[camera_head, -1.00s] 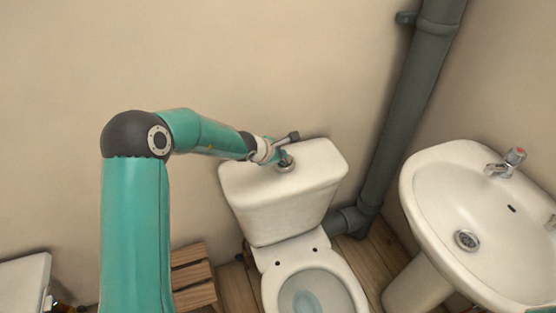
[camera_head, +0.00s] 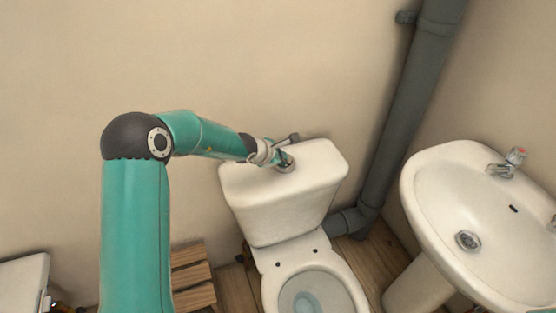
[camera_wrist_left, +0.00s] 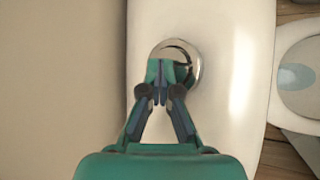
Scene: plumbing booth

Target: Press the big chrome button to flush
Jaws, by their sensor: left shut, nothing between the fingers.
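The chrome button (camera_head: 286,165) is on top of the white toilet cistern (camera_head: 285,215). In the left wrist view the round chrome button (camera_wrist_left: 190,56) shows behind the fingertips, on the cistern lid (camera_wrist_left: 228,85). My left gripper (camera_head: 281,158) reaches in from the left and is shut and empty. In the left wrist view its closed fingertips (camera_wrist_left: 160,68) overlap the lower left part of the button. I cannot tell whether they touch it. My right gripper is not in view.
The toilet bowl (camera_head: 325,277) is in front of the cistern. A white sink (camera_head: 435,215) with a tap (camera_head: 507,163) stands at the right. A dark grey pipe (camera_head: 399,120) runs up the wall behind. A wooden slatted piece (camera_head: 192,277) is at the lower left.

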